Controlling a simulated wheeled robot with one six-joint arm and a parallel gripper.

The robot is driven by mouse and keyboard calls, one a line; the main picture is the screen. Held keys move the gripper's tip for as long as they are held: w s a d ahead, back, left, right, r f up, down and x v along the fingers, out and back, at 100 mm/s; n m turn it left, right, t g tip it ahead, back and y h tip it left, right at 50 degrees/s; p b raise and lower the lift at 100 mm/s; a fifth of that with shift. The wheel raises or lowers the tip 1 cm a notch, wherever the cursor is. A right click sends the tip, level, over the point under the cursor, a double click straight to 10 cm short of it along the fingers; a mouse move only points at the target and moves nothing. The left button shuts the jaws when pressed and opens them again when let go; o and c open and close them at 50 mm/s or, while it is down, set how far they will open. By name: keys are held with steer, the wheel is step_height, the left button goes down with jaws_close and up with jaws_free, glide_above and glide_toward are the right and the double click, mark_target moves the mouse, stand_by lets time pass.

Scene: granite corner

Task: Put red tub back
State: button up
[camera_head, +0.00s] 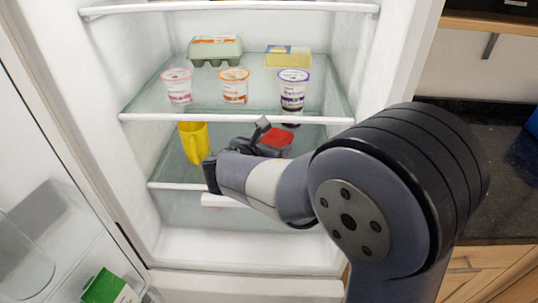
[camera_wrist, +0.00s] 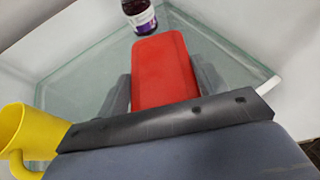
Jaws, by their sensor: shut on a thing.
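The red tub (camera_head: 278,137) is inside the open fridge at the lower glass shelf (camera_head: 225,187), right of the yellow jug (camera_head: 194,142). My gripper (camera_head: 266,138) reaches into the space under the upper shelf and is shut on the tub. In the wrist view the red tub (camera_wrist: 164,68) stands out between the two grey fingers of my gripper (camera_wrist: 163,88), one along each side. My wrist hides its near end. I cannot tell whether the tub touches the shelf.
The upper shelf (camera_head: 238,117) carries several yogurt cups, an egg carton (camera_head: 215,50) and a yellow box (camera_head: 288,56). The yellow jug (camera_wrist: 22,130) is close on the left in the wrist view. A dark jar (camera_wrist: 140,15) is beyond the tub. The open door (camera_head: 60,210) is at left.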

steer(key=shift+f, duration=1.65)
steer(key=shift+f, duration=0.1)
steer(key=o, duration=1.2)
steer(key=shift+f+b, duration=0.1)
steer(key=shift+b, duration=0.2)
steer(key=shift+r, duration=0.3)
steer(key=v, duration=1.2)
steer(key=shift+s, duration=0.1)
